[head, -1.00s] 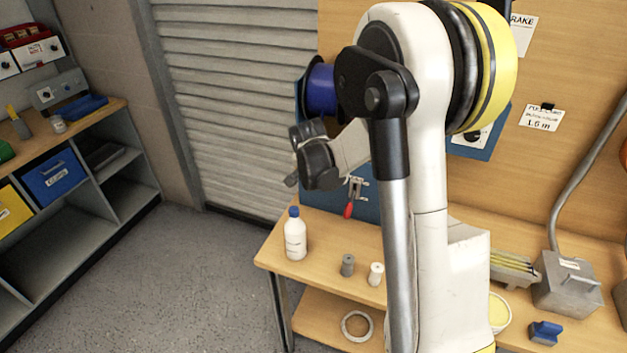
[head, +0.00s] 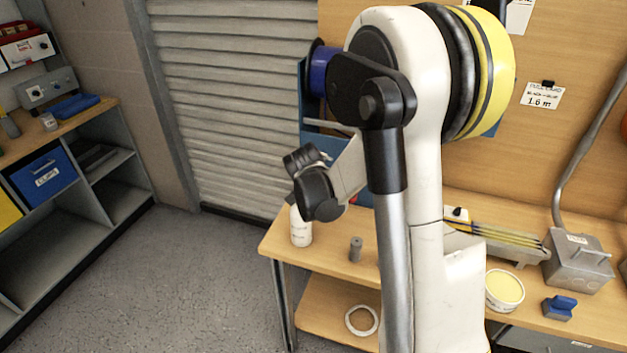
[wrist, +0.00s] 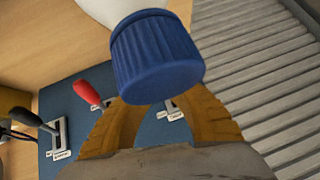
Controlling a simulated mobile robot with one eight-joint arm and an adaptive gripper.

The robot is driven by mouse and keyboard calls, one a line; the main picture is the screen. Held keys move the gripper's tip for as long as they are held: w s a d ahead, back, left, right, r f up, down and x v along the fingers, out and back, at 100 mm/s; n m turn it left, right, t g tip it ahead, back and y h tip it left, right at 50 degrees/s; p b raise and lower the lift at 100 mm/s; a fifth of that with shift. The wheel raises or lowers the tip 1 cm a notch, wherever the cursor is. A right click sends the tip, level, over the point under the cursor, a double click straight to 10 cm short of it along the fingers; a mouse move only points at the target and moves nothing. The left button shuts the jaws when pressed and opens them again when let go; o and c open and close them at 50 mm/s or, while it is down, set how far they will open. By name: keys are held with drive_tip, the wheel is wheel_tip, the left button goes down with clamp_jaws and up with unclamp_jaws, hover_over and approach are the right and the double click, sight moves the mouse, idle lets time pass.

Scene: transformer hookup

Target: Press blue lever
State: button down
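My gripper (wrist: 160,113) shows at the bottom of the wrist view as two orange-brown fingers with a gap between them. Their tips are partly hidden behind the blue cap (wrist: 155,58) of a white bottle (wrist: 108,8). I see nothing held, and cannot tell whether the cap touches a finger. Beyond them is a blue panel (wrist: 80,125) with a red-handled lever (wrist: 87,92) and a black-handled lever (wrist: 26,118). No blue lever can be made out. In the head view my arm hides most of the panel, and the fingers do not show.
The white bottle stands on the wooden bench (head: 283,242) near its left end. Shelves (head: 75,190) stand left, with open floor between.

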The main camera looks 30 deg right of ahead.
drive_tip(key=shift+f+b, duration=0.3)
drive_tip(key=shift+f, duration=0.2)
drive_tip(key=shift+f, duration=0.1)
drive_tip(key=shift+s, duration=0.1)
idle(0.3)
drive_tip(key=v, duration=1.2)
drive_tip(key=s+a+r+n+y, duration=0.2)
drive_tip(key=s+a+n+y, duration=0.3)
drive_tip(key=s+a+n, duration=0.6)
drive_tip(key=s+a, duration=0.5)
drive_tip(key=s, duration=0.2)
drive_tip(key=shift+s+a+r+y, duration=0.3)
drive_tip(key=shift+s+a+y, duration=0.05)
drive_tip(key=shift+a+y, duration=0.05)
